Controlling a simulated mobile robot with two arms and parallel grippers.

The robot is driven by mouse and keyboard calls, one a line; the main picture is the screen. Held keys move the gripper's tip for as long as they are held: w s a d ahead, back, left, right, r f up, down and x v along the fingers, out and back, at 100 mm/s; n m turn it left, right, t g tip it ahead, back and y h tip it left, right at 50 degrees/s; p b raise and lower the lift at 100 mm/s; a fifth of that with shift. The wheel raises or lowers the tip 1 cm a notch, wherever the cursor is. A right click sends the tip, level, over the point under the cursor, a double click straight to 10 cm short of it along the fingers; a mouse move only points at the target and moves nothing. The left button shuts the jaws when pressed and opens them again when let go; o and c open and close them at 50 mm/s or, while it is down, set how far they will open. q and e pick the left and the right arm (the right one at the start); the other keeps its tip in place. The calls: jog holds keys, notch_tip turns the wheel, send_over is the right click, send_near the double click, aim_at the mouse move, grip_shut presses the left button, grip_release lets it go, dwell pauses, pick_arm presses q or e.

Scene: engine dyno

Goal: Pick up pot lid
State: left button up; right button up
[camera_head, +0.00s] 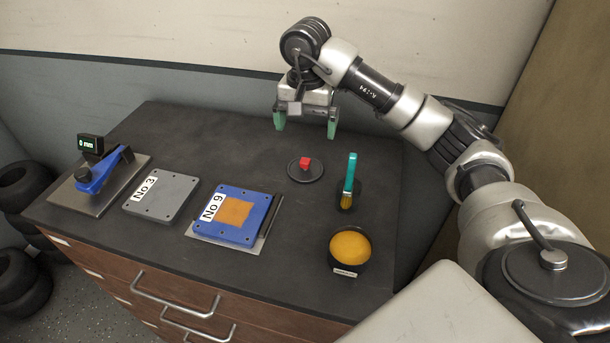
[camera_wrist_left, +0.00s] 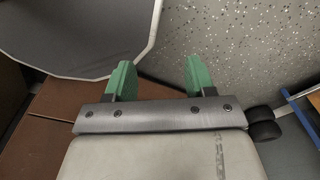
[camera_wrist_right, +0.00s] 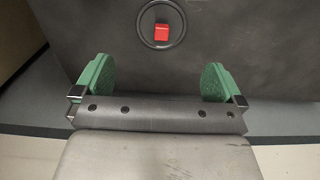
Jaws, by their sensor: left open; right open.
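The pot lid (camera_head: 296,174) is a flat dark disc with a red block-shaped knob (camera_head: 305,163). It lies on the dark top of the cabinet, right of the middle. In the right wrist view the lid (camera_wrist_right: 145,36) shows ahead of the fingers, between their lines. My right gripper (camera_head: 306,130) is open and empty, with green fingers, above the far part of the top, behind the lid and apart from it. My left gripper (camera_wrist_left: 155,78) shows only in its wrist view. It is open and empty, away from the lid.
A pot of amber content (camera_head: 350,246) stands at the front right. A blue No 9 plate (camera_head: 258,209), a grey No 3 plate (camera_head: 168,207) and a blue gauge (camera_head: 112,172) are left. The back of the top is clear.

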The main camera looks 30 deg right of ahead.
jog(key=p, duration=0.1)
send_over(304, 162)
notch_tip(304, 162, down, 5)
jog(key=shift+s+d+r, duration=0.1)
jog(key=shift+s+d, duration=0.05)
jog(key=shift+f, duration=0.35)
jog(key=shift+f+p, duration=0.65)
jog(key=f, duration=0.1)
jog(key=f+p, duration=0.1)
jog(key=f, duration=0.1)
jog(key=shift+a+f+p, duration=0.2)
jog(key=shift+f+p, duration=0.1)
jog(key=shift+f, duration=0.35)
pick_arm(q)
jog(key=r, duration=0.1)
jog(key=w+r, duration=0.1)
jog(key=r, duration=0.1)
jog(key=shift+d+r, duration=0.2)
pick_arm(e)
jog(key=shift+c, duration=0.3)
jog(key=c, duration=0.6)
